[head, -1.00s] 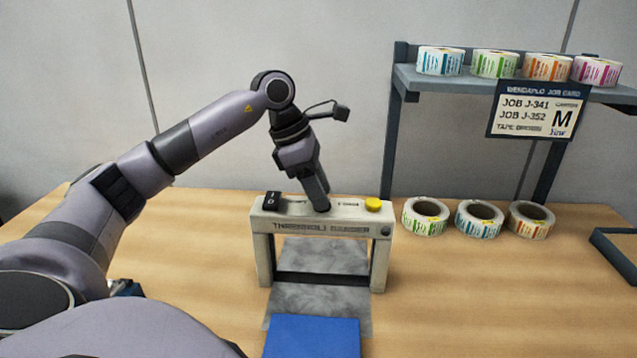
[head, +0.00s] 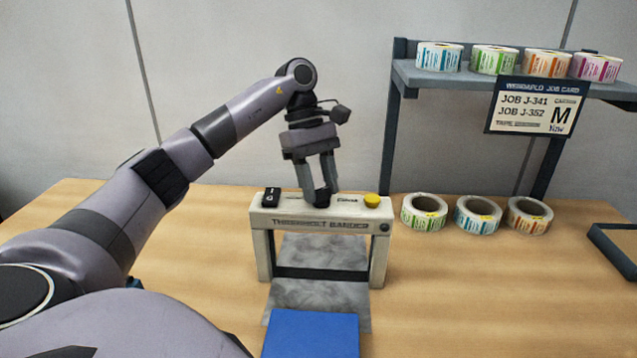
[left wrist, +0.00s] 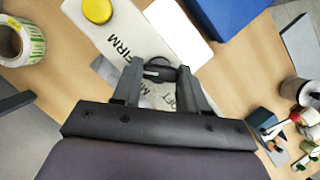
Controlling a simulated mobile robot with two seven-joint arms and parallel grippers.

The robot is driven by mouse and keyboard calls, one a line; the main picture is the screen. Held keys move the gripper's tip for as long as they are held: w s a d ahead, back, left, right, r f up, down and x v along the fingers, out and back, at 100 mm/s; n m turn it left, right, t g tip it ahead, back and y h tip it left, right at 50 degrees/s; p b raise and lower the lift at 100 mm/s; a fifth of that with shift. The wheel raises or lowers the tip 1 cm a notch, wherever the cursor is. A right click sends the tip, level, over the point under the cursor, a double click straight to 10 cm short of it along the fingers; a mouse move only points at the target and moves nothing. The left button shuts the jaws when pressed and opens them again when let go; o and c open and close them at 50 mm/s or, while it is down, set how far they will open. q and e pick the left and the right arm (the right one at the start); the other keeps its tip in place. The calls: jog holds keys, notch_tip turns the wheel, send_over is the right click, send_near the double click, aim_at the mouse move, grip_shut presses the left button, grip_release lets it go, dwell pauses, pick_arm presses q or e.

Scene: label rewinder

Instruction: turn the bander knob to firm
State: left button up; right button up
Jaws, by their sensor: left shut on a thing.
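The bander (head: 262,220) is a pale, arch-shaped machine on the table in the head view, lettered on its front. Its dark knob (head: 322,198) stands on the top between the printed words; FIRM is on the side of the yellow button (head: 371,200). My left gripper (head: 320,190) points down from above and is shut on the knob. In the left wrist view the knob (left wrist: 158,72) sits between the fingertips, with a light mark on it. FIRM reads beside it; other lettering is partly hidden by the fingers. I cannot tell exactly where the mark points.
A black switch (head: 271,197) sits at the bander's left end. A blue block (head: 311,335) lies in front. Several label rolls stand on the table at right and on the shelf (head: 470,80), with a job card (head: 533,107). A dark tray (head: 612,250) is at far right.

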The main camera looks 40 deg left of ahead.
pick_arm(q)
jog(key=shift+w+r+m+g, duration=0.1)
jog(key=shift+m+g, duration=0.2)
jog(key=shift+m, duration=0.5)
jog(key=o, duration=1.1)
jog(key=shift+c, duration=0.2)
jog(key=v, duration=0.7)
